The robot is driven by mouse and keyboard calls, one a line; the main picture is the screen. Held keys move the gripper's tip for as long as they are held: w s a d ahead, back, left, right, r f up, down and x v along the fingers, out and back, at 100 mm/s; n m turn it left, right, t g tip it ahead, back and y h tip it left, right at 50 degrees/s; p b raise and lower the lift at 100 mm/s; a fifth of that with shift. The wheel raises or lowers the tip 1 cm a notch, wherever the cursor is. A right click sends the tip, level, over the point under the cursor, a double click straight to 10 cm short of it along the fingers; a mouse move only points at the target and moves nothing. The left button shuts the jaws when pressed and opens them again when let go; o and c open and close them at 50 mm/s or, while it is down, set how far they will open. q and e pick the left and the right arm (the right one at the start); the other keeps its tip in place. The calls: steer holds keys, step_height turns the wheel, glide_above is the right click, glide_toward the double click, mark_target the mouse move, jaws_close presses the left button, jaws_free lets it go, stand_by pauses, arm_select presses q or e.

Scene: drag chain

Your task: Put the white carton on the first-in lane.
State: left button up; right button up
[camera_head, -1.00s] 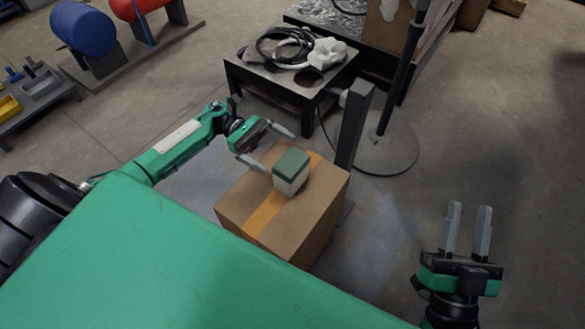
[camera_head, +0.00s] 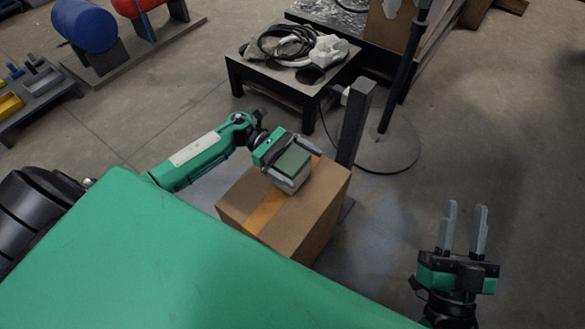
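My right gripper (camera_head: 465,230) is open and empty at the lower right, well away from the carton. I cannot make out the first-in lane.
A dark post (camera_head: 355,125) stands just behind the cardboard box. A low black table (camera_head: 247,75) with cables is further back. A round stand base (camera_head: 385,153) lies to the right. The floor at right is clear.

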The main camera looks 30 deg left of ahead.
arm_select(q)
steer(key=c, duration=1)
steer(key=shift+r, duration=0.1)
